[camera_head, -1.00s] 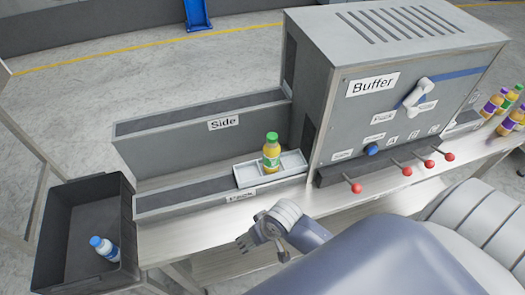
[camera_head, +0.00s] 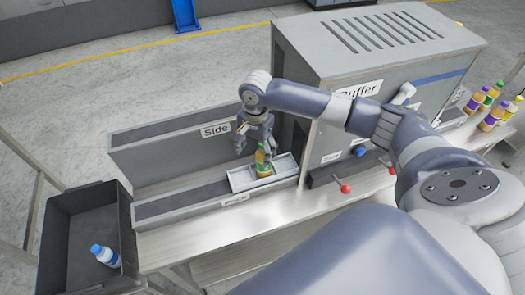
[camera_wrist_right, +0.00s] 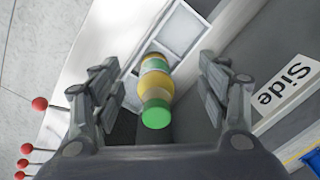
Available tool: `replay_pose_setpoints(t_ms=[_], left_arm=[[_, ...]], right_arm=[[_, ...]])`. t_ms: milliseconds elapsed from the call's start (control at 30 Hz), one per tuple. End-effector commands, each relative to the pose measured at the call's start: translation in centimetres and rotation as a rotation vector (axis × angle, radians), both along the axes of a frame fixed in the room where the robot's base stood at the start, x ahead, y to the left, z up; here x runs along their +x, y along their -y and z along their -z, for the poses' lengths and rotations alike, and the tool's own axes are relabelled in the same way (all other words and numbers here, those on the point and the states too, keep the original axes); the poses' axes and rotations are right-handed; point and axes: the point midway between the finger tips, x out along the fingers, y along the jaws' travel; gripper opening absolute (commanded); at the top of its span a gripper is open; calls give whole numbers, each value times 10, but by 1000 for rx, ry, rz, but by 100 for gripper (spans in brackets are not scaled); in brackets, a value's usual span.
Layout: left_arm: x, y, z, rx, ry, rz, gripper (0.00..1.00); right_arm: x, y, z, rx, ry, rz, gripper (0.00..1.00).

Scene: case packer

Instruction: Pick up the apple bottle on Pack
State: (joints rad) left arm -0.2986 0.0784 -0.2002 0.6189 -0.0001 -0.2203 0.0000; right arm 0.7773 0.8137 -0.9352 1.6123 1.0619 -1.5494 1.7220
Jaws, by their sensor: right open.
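The apple bottle, yellow with a green cap and green label, stands in a white tray (camera_head: 242,181) on the front ledge of the machine. In the head view the bottle (camera_head: 263,168) is partly hidden by my right gripper (camera_head: 254,152), which reaches down over it from above. In the right wrist view the bottle (camera_wrist_right: 156,90) lies between the two open fingers of the right gripper (camera_wrist_right: 160,92), with a gap on each side. The fingers do not touch it there. My left gripper is not in view.
A black bin (camera_head: 84,197) at the left holds a blue-capped white bottle (camera_head: 104,255). The Buffer housing (camera_head: 300,70) stands right of the tray. Red knobs show along the front (camera_head: 345,188). Several purple- and green-capped bottles (camera_head: 490,118) stand at the far right.

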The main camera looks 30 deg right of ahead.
Motion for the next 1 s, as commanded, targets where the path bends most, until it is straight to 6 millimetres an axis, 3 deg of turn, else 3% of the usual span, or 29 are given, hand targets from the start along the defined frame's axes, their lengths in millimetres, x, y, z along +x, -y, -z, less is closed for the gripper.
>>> replay_pose_setpoints(t_ms=[33, 100, 267, 600, 833, 1000], left_arm=[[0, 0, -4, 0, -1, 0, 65], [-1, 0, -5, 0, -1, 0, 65], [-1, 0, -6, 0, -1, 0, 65], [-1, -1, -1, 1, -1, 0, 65], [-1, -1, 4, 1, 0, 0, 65], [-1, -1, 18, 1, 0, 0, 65]], right_arm=[[5, 14, -16, -11, -6, 71, 69], [8, 26, -28, -17, -19, 153, 69], [9, 40, -39, -23, -36, 249, 69], [9, 40, 9, -22, -38, 259, 69], [10, 40, 18, -22, -35, 258, 69], [10, 40, 28, -22, -35, 257, 69]])
